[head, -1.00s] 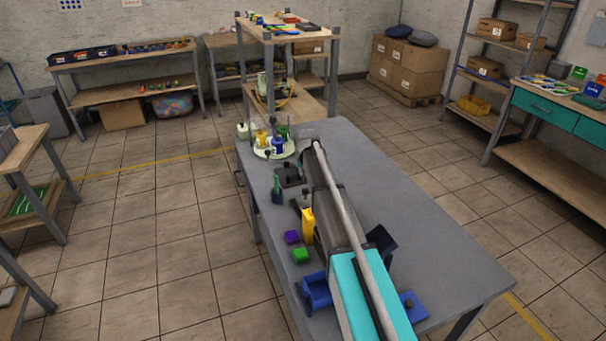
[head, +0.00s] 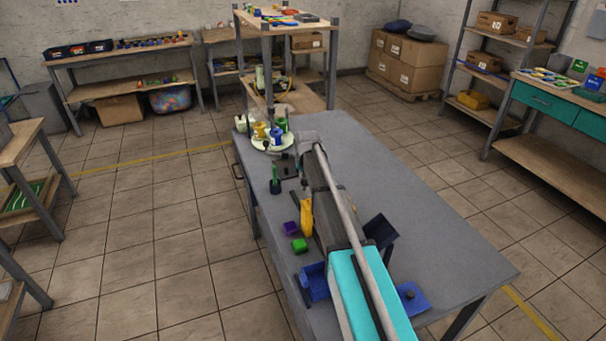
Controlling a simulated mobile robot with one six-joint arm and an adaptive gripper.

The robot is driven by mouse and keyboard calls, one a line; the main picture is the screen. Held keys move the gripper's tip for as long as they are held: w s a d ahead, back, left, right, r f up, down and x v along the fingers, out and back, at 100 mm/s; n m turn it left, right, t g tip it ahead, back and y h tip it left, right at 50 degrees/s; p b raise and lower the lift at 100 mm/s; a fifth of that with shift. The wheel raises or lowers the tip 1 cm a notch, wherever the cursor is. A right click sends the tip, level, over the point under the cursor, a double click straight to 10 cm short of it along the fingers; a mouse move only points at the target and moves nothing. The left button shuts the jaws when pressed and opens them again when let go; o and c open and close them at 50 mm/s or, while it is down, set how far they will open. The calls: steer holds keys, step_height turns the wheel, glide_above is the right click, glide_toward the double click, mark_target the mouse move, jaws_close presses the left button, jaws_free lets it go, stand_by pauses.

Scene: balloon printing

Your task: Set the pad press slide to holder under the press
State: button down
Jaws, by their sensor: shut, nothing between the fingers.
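The pad press (head: 327,208) appears as a long dark body on the grey table, partly hidden by a pale tube, my arm. A yellow upright part (head: 306,219) stands against its left side. A small dark part, perhaps the slide, lies beside the yellow part, mostly covered; I cannot tell its exact position. My gripper (head: 304,188) appears to point down just above the yellow part, shut and empty, with its fingertips hard to make out. A dark block (head: 287,168), possibly a holder, sits near the far left edge. A round pale plate (head: 262,148) carries yellow, blue and green cups.
A green post (head: 275,184), a purple block (head: 291,228) and a green block (head: 299,245) stand along the left edge. The table's right side (head: 440,245) is clear.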

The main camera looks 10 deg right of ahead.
steer(key=shift+s+d, duration=0.2)
steer(key=shift+s, duration=0.7)
steer(key=shift+s+d, duration=0.15)
steer(key=shift+s, duration=0.7)
steer(key=shift+w, duration=0.2)
